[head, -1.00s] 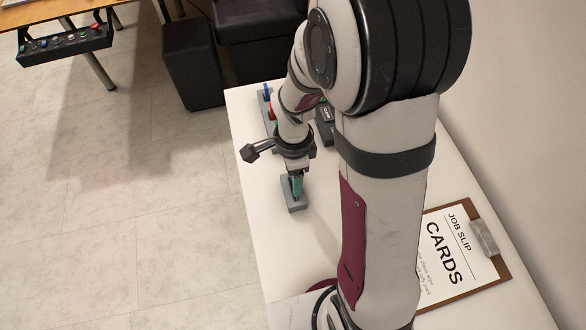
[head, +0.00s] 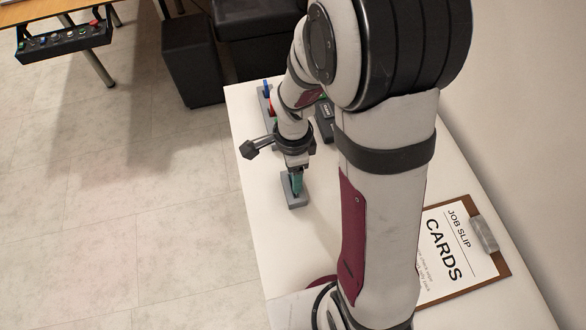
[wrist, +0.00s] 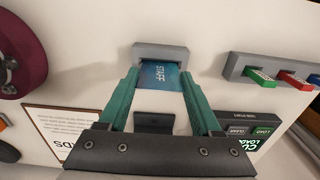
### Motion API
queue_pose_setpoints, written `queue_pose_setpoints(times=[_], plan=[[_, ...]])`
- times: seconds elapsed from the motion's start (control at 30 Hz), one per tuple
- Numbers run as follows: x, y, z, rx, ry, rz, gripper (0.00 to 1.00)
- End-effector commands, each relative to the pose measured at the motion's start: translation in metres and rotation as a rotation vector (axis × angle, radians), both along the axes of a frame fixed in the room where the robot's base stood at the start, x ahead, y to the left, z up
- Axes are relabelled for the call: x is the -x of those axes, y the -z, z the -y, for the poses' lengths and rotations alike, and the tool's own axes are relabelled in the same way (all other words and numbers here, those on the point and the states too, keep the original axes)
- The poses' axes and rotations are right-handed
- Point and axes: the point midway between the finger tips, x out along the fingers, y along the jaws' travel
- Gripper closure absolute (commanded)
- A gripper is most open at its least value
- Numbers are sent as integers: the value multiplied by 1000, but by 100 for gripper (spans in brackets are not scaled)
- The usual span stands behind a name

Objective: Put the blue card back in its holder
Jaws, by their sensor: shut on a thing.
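The blue card marked STAFF (wrist: 158,75) is between the green fingers of my gripper (wrist: 159,80) in the wrist view. My gripper is shut on its two side edges. The far end of the card meets the grey holder (wrist: 148,50), and its near end sticks out. I cannot tell how deep the card sits in the slot. In the head view my gripper (head: 297,183) is right above the small grey holder (head: 295,203) on the white table, and the card is hidden there.
A dark device (wrist: 246,130) with buttons is nearby. A clipboard (head: 456,292) marked JOB SLIP CARDS lies at the right in the head view.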

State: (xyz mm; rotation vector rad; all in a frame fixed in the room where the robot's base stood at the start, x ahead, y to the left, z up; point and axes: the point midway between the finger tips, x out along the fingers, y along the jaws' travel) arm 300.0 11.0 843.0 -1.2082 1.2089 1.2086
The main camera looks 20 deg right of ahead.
Motion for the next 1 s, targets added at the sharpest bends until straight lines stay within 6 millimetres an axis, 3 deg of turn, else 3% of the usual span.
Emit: queue_pose_setpoints(times=[1.0], plan=[[0,13,0,0,0,0,97]])
